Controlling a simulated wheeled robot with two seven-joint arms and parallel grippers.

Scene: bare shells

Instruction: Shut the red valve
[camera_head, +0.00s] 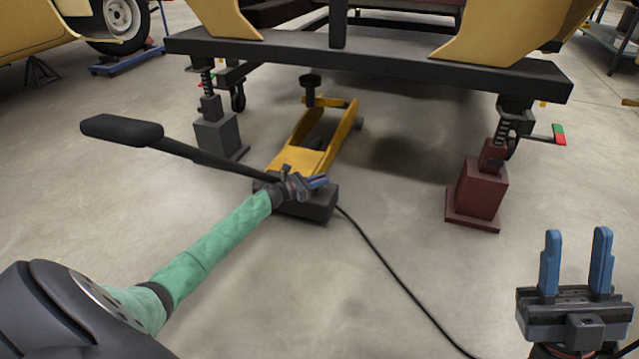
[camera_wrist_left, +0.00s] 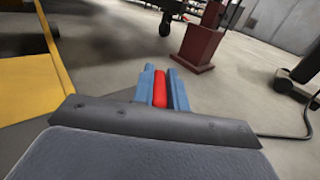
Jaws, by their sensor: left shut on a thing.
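My left gripper (camera_head: 317,182) is at the dark base (camera_head: 310,205) of the yellow floor jack. In the left wrist view its blue fingers (camera_wrist_left: 160,90) are shut on a narrow red piece, the red valve (camera_wrist_left: 160,89). The valve stands between the two fingers, roughly in line with them, and its lower part is hidden. In the head view the fingers mostly cover the valve. My right gripper (camera_head: 575,262) is at the lower right, empty, with its blue fingers apart and pointing up.
The yellow jack (camera_head: 309,150) reaches under a dark beam (camera_head: 370,68); its black handle (camera_head: 122,130) slants up to the left. A dark red jack stand (camera_head: 482,187) and a grey one (camera_head: 216,136) flank it. A black cable (camera_head: 402,283) crosses the open floor.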

